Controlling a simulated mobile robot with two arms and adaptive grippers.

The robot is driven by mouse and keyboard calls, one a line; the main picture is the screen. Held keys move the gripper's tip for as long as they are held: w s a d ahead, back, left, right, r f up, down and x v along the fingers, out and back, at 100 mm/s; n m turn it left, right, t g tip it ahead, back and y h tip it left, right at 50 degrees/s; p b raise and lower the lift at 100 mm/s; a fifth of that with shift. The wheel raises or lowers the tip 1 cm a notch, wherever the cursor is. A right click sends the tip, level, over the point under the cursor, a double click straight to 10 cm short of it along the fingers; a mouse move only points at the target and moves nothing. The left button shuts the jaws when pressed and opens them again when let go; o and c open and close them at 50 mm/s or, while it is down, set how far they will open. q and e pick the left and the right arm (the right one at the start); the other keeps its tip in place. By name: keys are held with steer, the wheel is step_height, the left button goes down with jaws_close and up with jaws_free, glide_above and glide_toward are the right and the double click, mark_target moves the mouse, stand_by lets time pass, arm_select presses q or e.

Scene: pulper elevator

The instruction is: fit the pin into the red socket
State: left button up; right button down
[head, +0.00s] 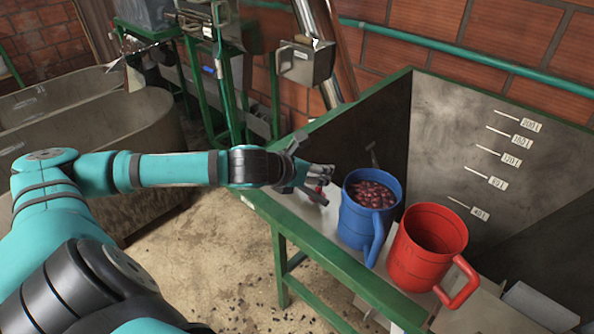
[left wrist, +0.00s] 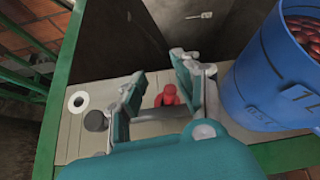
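My left gripper (head: 308,180) is over the narrow ledge at the corner of the green-framed bin. In the left wrist view its two fingers (left wrist: 160,92) stand apart with a gap between them. A small red piece (left wrist: 168,96) shows in that gap, low on the ledge; I cannot tell whether it is the red socket or touches a finger. Left of the fingers are a short dark grey round piece (left wrist: 96,121) and a white ring with a dark hole (left wrist: 78,101). I cannot tell which piece is the pin. My right gripper is out of view.
A blue mug of red cherries (head: 355,215) stands on the ledge (head: 345,258) just right of my left gripper. Concrete tanks (head: 110,135) are at left.

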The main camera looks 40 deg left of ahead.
arm_select(q)
steer(key=p+v, duration=0.3)
steer(key=v, duration=0.8)
steer(key=shift+s, duration=0.15)
stand_by(0.5)
